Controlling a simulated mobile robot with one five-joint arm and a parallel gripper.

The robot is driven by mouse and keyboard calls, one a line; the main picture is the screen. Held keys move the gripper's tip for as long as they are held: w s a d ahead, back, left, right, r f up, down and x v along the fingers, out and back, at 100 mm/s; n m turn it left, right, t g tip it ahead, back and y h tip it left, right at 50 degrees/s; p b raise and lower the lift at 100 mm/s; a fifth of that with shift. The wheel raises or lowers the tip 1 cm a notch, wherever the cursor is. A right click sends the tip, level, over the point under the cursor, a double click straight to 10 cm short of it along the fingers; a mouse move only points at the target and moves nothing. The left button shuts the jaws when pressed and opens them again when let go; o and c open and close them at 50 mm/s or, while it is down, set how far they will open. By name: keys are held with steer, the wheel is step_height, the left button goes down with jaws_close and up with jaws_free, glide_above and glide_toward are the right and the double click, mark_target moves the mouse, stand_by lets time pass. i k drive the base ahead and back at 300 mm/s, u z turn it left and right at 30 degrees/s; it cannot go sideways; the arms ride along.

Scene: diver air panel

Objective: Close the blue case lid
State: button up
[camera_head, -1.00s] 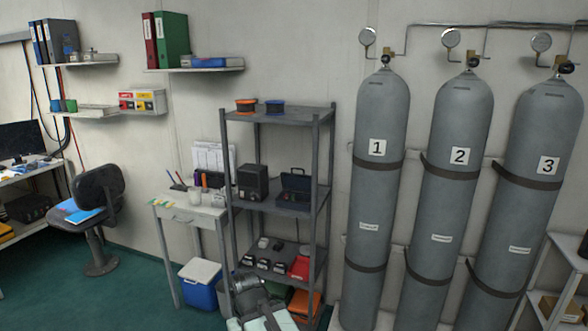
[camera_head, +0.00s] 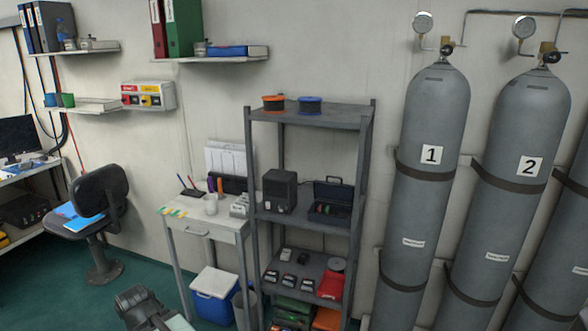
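The blue case (camera_head: 333,211) is small and dark blue. It stands on the middle shelf of the grey metal rack, at its right side. Its lid (camera_head: 334,190) is up, leaning towards the back, with a handle on its top edge. Small coloured items show inside the case. Part of my arm, dark with a pale section, shows at the bottom edge, left of the rack and well below the case. I cannot make out gripper fingers in this view.
A black speaker-like box (camera_head: 280,190) stands left of the case on the shelf (camera_head: 295,222). Rack posts flank the case. Grey cylinders (camera_head: 425,170) stand close to the right. A small table (camera_head: 205,225) and a blue-and-white cooler (camera_head: 212,300) are left. Green floor is open at left.

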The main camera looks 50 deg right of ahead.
mark_target(326, 190)
steer(key=i, duration=0.95)
steer(key=z, duration=0.5)
